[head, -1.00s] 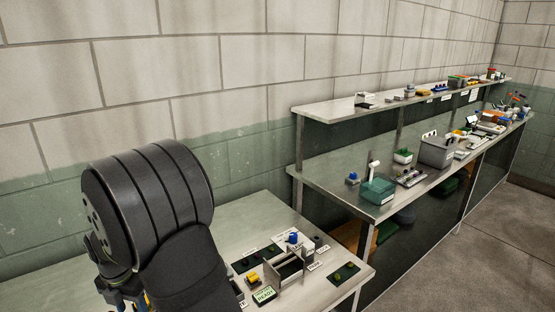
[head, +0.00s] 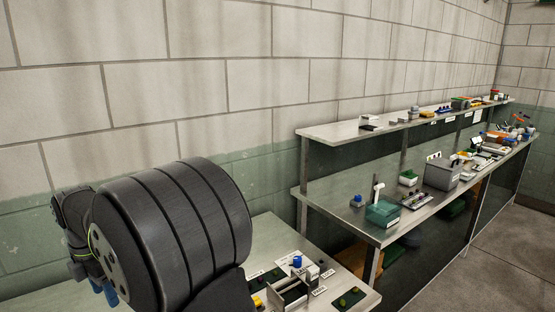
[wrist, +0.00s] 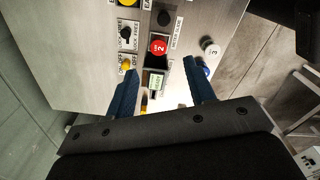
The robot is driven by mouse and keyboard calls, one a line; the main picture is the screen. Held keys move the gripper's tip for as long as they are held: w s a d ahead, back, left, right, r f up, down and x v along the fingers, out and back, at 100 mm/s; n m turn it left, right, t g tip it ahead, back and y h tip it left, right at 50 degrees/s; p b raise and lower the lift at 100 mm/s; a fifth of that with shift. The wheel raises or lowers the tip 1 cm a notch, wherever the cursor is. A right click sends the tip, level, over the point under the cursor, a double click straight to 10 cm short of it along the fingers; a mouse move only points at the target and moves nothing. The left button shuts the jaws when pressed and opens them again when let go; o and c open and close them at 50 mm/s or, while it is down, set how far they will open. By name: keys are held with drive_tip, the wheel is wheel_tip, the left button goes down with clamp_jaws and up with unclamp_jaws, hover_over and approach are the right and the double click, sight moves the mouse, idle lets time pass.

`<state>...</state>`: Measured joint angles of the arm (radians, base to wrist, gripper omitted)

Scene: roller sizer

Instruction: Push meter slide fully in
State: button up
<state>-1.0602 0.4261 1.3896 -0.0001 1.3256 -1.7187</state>
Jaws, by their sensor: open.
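In the wrist view my gripper (wrist: 159,66) is open, its two blue fingers apart with nothing between them. Beyond the fingertips is a light panel. A round red knob marked 2 (wrist: 159,45) sits on it, roughly in line with the gap, with a small label beside it too blurred to read surely. It may belong to the meter slide; I cannot tell how far in the slide is. In the head view my arm covers much of the near bench, and the slide cannot be made out.
In the head view an open metal box (head: 291,291) and a dark green pad (head: 349,299) sit on the near bench. A longer bench (head: 340,222) with a shelf stands right.

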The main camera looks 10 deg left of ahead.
drive_tip(key=shift+s+r, duration=0.1)
drive_tip(key=shift+r, duration=0.1)
clamp_jaws()
drive_tip(key=w+d+f+m+g+y, duration=0.2)
drive_tip(key=w+d+f+m+y, duration=0.2)
drive_tip(key=d+f+m, duration=0.65)
drive_tip(key=w+d+f+m+g+y, duration=0.3)
drive_tip(key=w+d+f+m+y, duration=0.15)
drive_tip(key=m, duration=1.05)
drive_tip(key=x, duration=0.9)
drive_tip(key=shift+a+f, duration=0.2)
drive_tip(key=shift+f, duration=0.15)
drive_tip(key=shift+s+a+r, duration=0.1)
drive_tip(key=shift+s+a, duration=0.25)
drive_tip(key=shift+a, duration=0.2)
drive_tip(key=shift+s+a+r, duration=0.1)
drive_tip(key=shift+s+a, duration=0.2)
drive_tip(key=shift+a, duration=0.2)
drive_tip(key=shift+s+a, duration=0.3)
drive_tip(key=shift+a, duration=0.35)
